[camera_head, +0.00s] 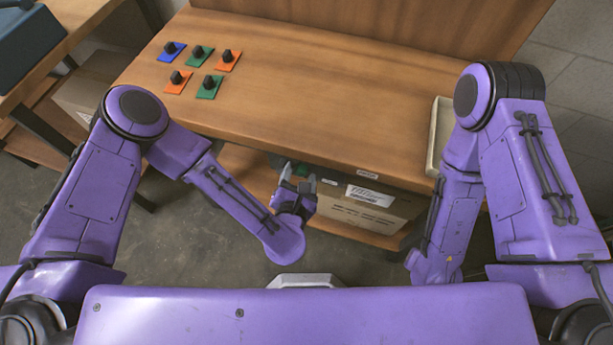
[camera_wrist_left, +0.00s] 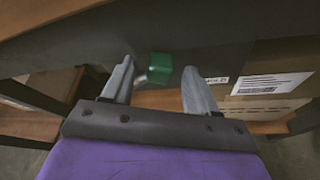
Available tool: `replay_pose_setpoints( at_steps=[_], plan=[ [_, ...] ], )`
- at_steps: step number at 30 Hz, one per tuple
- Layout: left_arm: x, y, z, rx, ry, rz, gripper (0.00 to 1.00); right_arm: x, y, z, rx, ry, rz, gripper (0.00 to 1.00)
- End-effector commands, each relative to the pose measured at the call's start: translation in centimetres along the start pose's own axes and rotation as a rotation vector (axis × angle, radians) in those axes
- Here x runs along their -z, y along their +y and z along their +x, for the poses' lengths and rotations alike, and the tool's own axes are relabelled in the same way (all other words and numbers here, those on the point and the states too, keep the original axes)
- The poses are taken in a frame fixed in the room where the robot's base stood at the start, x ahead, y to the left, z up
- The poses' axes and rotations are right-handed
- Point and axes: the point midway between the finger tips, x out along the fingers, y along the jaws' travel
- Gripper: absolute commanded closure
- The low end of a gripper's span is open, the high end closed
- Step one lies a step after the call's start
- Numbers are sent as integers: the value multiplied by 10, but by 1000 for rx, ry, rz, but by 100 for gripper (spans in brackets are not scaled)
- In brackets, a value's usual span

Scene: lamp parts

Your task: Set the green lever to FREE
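The green lever's handle (camera_wrist_left: 160,67) is a small green block on a short metal stalk at the bench's dark front, below the top. It shows between and slightly beyond the fingertips of my left gripper (camera_wrist_left: 158,75) in the left wrist view. The fingers are spread apart, and I cannot tell whether either touches the handle. In the head view my left gripper (camera_head: 298,178) is at the bench's front edge and mostly hides the lever. A small white label beside the lever is too blurred to read. My right gripper is out of view.
The wooden bench top (camera_head: 300,100) is mostly clear. Several black knobs on blue, green and orange plates (camera_head: 203,67) stand at its back left. A pale tray (camera_head: 439,135) lies at the right. A cardboard box (camera_head: 365,210) with a white label sits on the shelf below.

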Motion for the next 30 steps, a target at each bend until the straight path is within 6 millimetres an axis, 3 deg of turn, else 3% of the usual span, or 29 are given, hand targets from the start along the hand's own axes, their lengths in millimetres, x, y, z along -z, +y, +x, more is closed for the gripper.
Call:
replay_pose_setpoints(
  at_steps=[5,18,30],
  plan=[
    [-2,0,-6,2,-2,2,42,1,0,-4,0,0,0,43],
    [-3,-1,-99,5,-2,3,42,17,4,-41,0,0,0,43],
    [1,-1,-109,0,0,0,42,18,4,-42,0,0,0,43]
  ],
)
